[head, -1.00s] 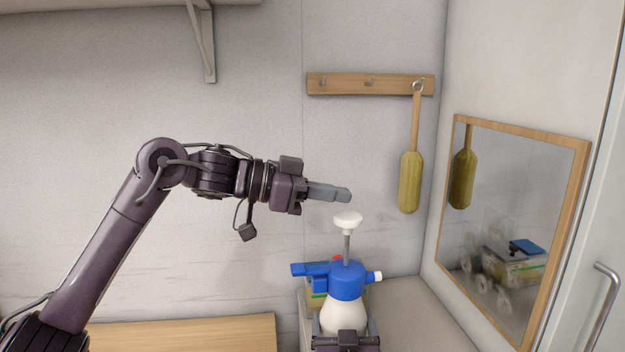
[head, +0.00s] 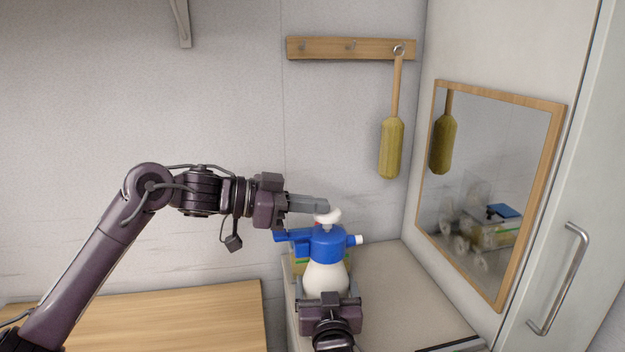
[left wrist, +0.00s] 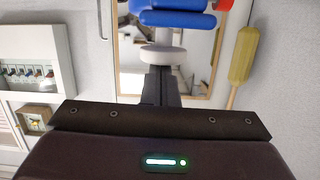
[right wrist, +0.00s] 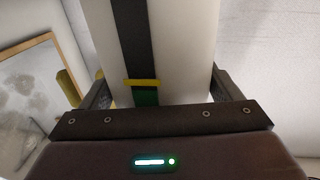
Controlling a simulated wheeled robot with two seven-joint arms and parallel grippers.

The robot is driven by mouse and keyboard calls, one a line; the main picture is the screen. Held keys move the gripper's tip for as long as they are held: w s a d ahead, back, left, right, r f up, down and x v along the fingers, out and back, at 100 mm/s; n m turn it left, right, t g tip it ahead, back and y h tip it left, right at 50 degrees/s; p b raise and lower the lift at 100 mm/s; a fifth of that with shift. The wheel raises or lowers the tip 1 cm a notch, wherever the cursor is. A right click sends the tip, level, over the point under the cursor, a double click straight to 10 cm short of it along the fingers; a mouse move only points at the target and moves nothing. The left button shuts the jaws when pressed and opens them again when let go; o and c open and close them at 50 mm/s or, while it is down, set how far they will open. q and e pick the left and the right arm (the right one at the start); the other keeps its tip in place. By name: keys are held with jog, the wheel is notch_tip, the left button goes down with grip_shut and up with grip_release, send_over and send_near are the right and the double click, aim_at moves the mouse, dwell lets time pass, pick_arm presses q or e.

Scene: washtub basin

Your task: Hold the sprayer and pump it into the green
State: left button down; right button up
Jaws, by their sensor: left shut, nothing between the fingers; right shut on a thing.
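The sprayer has a white bottle (head: 325,279) and a blue head (head: 328,243), and stands upright. Its white pump knob (head: 331,216) sits close above the head, with little rod showing. My left gripper (head: 322,205) is shut and empty, its fingertips on or right against the top of the knob. The knob also shows in the left wrist view (left wrist: 162,56), just beyond the fingers. My right gripper (head: 328,299) is shut around the bottle's lower part. In the right wrist view, a dark strip on the bottle carries a yellow band (right wrist: 142,83) beside a green part (right wrist: 147,97).
A pale counter (head: 400,290) lies right of the sprayer, mostly bare. A wooden surface (head: 150,315) is at the left. A brush-like yellow object (head: 391,148) hangs from a wooden rack (head: 350,47). A framed mirror (head: 485,190) is on the right wall.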

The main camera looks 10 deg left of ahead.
aim_at(312, 233)
pick_arm(q)
jog(key=shift+f, duration=0.65)
jog(key=shift+r, duration=0.5)
notch_tip(312, 233, up, 3)
jog(key=shift+r, duration=0.2)
jog(key=v, duration=1)
jog(key=shift+r, duration=0.15)
jog(key=c, duration=2.2)
grip_release()
